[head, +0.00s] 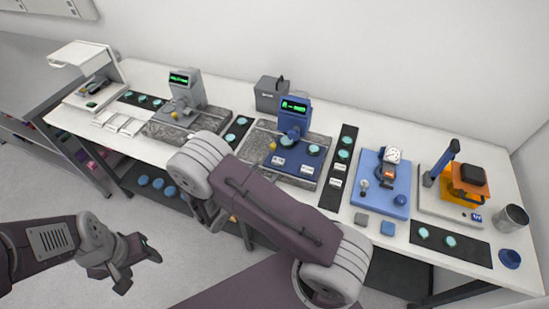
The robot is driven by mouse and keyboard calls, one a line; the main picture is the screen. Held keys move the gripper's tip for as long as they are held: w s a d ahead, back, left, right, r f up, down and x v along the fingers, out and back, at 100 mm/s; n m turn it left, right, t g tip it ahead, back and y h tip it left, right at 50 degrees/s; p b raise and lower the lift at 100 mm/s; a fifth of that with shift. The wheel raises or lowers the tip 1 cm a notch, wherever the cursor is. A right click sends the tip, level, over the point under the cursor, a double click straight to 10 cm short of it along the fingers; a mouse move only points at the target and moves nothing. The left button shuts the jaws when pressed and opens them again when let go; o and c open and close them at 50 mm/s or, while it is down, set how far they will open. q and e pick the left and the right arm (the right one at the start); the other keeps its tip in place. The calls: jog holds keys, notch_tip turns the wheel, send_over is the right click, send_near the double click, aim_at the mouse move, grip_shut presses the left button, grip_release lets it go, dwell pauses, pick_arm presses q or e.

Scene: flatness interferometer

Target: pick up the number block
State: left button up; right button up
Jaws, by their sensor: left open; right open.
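I cannot tell for certain which item is the number block. Small white labelled pieces (337,182) lie on the dark strip right of the blue instrument, and their markings are too small to read. Similar white labelled pieces (307,169) sit on the blue instrument's base. My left gripper (139,270) is open and empty, in front of the bench and over the floor. My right gripper (211,217) is open, at the bench's front edge, partly hidden behind my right arm. Neither gripper touches a white piece.
The white bench (270,85) carries a grey instrument (186,90), a blue instrument (294,112), a blue stand (383,180) and an orange device (466,185). A metal cup (512,217) stands at the right end. Teal discs (423,233) lie on dark strips. My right arm crosses the front middle.

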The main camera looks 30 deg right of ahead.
aim_at(277, 161)
jog(key=p+x, duration=0.1)
jog(key=x, duration=0.3)
jog(key=shift+w+f, duration=0.1)
jog(key=shift+w, duration=0.05)
jog(key=shift+w+d, duration=0.15)
jog(key=shift+d, duration=0.15)
jog(key=p+x, duration=0.1)
jog(key=x, duration=0.2)
jog(key=shift+w+d+f+p, duration=0.1)
jog(key=shift+w+d+p, duration=0.1)
jog(key=shift+d+p, duration=0.15)
jog(key=shift+w+d+f, duration=0.2)
jog(key=shift+f, duration=0.05)
jog(key=shift+s+a+r, duration=0.1)
jog(key=c, duration=1.4)
